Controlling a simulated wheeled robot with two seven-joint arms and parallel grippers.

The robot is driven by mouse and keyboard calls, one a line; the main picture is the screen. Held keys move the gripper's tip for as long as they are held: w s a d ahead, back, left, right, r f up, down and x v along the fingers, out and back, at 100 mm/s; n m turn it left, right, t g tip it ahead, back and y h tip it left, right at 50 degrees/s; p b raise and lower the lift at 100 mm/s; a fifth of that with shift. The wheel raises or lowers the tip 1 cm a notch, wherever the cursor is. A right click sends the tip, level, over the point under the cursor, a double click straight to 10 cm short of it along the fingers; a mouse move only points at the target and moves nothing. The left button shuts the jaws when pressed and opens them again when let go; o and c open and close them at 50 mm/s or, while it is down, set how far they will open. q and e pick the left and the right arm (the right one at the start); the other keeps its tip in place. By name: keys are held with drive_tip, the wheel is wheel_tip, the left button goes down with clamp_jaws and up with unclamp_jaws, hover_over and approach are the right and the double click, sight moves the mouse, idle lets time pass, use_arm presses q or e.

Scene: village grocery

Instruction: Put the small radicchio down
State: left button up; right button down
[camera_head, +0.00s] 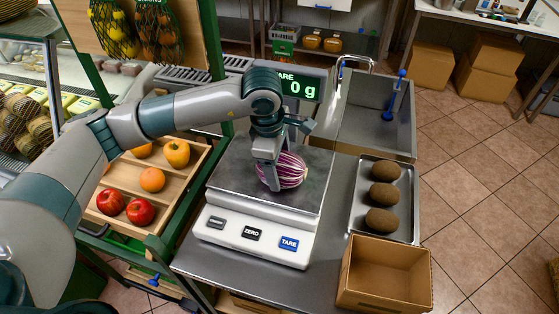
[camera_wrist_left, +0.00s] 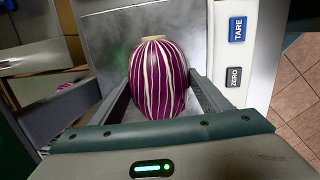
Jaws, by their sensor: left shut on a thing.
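The small radicchio (camera_head: 287,171) is purple with white stripes. It is at the metal plate of the scale (camera_head: 230,178) in the head view; whether it touches the plate is hard to tell. My left gripper (camera_head: 276,172) comes down from above and is shut on the radicchio. In the left wrist view the radicchio (camera_wrist_left: 158,82) sits between the two fingers (camera_wrist_left: 158,100), with the scale plate behind it. The scale display (camera_head: 299,88) reads 0 g. My right gripper is not in view.
A metal tray (camera_head: 358,222) with three brown round fruits stands right of the scale. An open empty cardboard box (camera_head: 384,277) is in front of it. A sink (camera_head: 375,118) is behind. A wooden crate (camera_head: 173,205) with apples and peppers is on the left.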

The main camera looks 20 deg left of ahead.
use_arm(q)
drive_tip(key=shift+f, duration=0.15)
drive_tip(key=o, duration=1.3)
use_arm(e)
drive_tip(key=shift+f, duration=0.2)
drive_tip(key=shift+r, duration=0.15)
use_arm(q)
drive_tip(key=r+b, duration=0.1)
drive_tip(key=r, duration=0.1)
drive_tip(key=r+b, duration=0.1)
drive_tip(key=r, duration=0.2)
drive_tip(key=s+r, duration=0.1)
drive_tip(key=r, duration=0.2)
drive_tip(key=shift+a+r+b, duration=0.15)
drive_tip(key=shift+a+b, duration=0.25)
drive_tip(key=r, duration=0.3)
drive_tip(key=shift+s+a+r+b, duration=0.15)
drive_tip(key=shift+s+r+b, duration=0.1)
drive_tip(key=shift+s+b, duration=0.1)
drive_tip(key=shift+r, duration=0.15)
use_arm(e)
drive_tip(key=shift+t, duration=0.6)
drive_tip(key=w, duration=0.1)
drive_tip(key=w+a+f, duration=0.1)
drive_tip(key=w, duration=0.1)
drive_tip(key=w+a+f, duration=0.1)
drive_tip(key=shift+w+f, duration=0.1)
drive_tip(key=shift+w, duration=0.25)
